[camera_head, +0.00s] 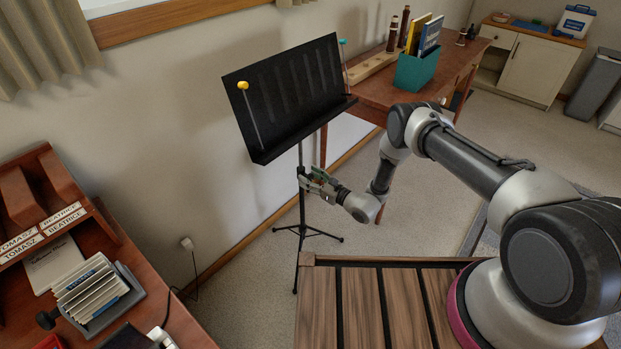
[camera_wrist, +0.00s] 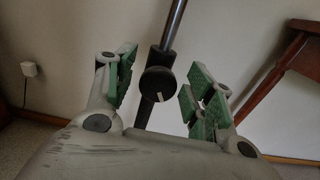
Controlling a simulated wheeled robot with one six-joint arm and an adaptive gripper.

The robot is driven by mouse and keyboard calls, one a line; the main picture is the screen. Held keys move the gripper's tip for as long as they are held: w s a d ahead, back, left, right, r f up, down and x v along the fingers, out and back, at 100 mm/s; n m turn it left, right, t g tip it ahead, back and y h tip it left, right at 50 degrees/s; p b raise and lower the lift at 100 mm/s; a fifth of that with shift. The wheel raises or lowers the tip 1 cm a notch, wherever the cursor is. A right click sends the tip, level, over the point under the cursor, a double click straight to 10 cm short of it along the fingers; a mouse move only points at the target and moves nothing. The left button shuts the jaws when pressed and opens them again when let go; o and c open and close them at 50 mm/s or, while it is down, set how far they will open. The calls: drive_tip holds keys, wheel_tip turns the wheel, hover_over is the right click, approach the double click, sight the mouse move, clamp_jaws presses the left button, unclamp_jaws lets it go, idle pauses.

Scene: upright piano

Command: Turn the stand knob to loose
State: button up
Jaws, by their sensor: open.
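The black music stand (camera_head: 290,95) stands upright on its tripod by the wall in the head view. Its stand knob (camera_wrist: 158,84) is a round black knob with a pale pointer mark, on the front of the pole in the wrist view. The mark points down and slightly right. My gripper (camera_head: 316,184) is at the pole, below the desk of the stand. In the wrist view my gripper (camera_wrist: 160,90) is open, with its green-padded fingers to the left and right of the knob. Gaps show between the pads and the knob.
A reddish wooden table (camera_head: 380,92) with a teal box of books (camera_head: 417,68) stands behind and right of the stand. A desk (camera_head: 180,335) with card trays is at lower left. A wall socket (camera_wrist: 29,69) is left of the pole. Carpet is clear around the tripod.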

drive_tip(key=shift+a, duration=0.15)
drive_tip(key=c, duration=1)
drive_tip(key=shift+n, duration=1.6)
drive_tip(key=o, duration=1)
drive_tip(key=v, duration=1.2)
